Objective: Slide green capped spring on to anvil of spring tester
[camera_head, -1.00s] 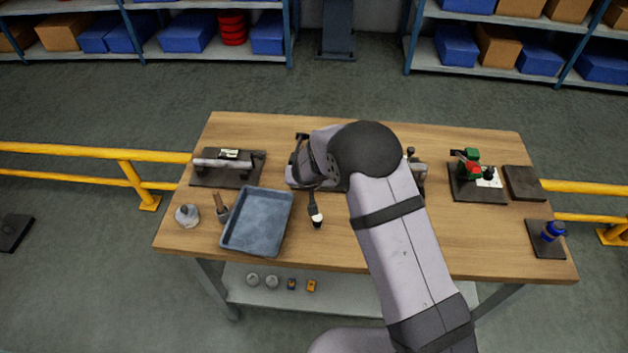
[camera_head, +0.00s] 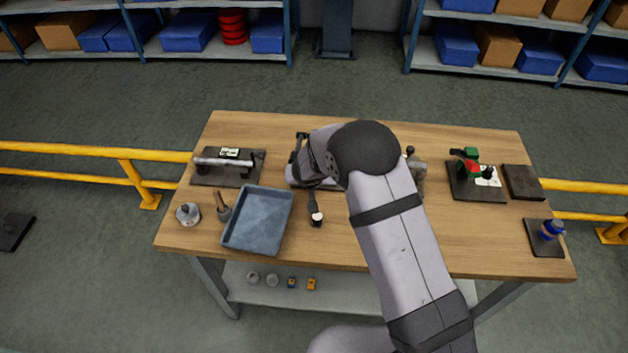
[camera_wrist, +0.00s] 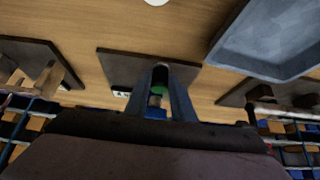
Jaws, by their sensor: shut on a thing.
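My gripper (camera_wrist: 161,72) shows in the wrist view with its blue-grey fingers around a small piece with a green band, the green capped spring (camera_wrist: 157,91). Its lower part is pale and blue, and the fingers hide its sides. Beyond the fingers lies a dark base plate (camera_wrist: 118,65) with a white label at its near edge. In the head view my arm covers the gripper and most of the middle station (camera_head: 298,180), which appears to be the spring tester. The anvil and any contact between it and the spring cannot be made out.
A blue-grey tray (camera_head: 283,200) and a dark-handled tool with a white end (camera_head: 317,217) lie in front of the middle station. A left fixture (camera_head: 202,180), a red and green device (camera_head: 470,166) and a blue item (camera_head: 551,230) stand around.

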